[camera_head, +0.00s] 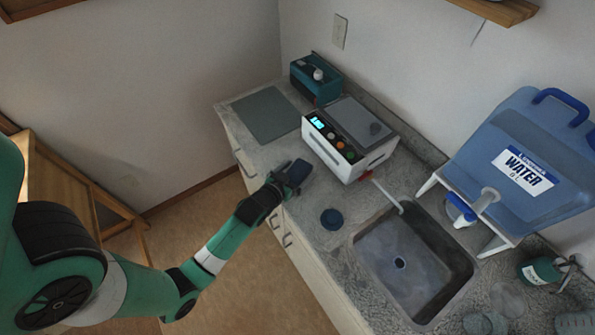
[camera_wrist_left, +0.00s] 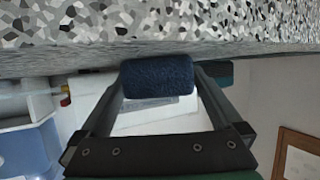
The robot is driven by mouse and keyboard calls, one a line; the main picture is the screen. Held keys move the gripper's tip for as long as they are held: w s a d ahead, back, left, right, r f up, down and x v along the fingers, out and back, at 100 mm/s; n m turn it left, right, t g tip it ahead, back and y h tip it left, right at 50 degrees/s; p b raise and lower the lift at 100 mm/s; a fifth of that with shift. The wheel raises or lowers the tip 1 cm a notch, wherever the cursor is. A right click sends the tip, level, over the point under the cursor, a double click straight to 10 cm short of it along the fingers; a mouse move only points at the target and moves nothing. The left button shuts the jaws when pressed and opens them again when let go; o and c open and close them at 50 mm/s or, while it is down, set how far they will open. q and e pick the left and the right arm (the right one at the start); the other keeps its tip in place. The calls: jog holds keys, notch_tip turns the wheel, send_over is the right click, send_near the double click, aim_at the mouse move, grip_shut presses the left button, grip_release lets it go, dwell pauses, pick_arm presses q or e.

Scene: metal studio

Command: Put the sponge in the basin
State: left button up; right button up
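The dark blue sponge (camera_wrist_left: 158,76) sits between the two fingers of my left gripper (camera_wrist_left: 160,85) in the left wrist view, with a finger against each end. In the head view my left gripper (camera_head: 290,178) is at the counter's front edge, with the dark blue sponge (camera_head: 298,171) at its tips. I cannot tell how far the sponge is above the counter. The grey basin (camera_head: 375,262) is set into the counter, to the right and nearer; it looks empty, with a drain in its floor. My right gripper is not in view.
A white machine (camera_head: 318,143) with buttons stands behind the gripper. A round dark blue object (camera_head: 332,219) lies between gripper and basin. A blue water container (camera_head: 500,130) on a white stand rises behind the basin. A grey mat (camera_head: 265,114) lies far left.

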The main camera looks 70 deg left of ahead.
pick_arm(q)
jog(key=shift+s+r, duration=0.15)
jog(key=shift+r, duration=0.1)
jog(key=p+v, duration=0.2)
jog(key=v, duration=0.9)
jog(key=shift+s+d, duration=0.25)
jog(key=shift+s, duration=0.05)
jog(key=shift+r, duration=0.1)
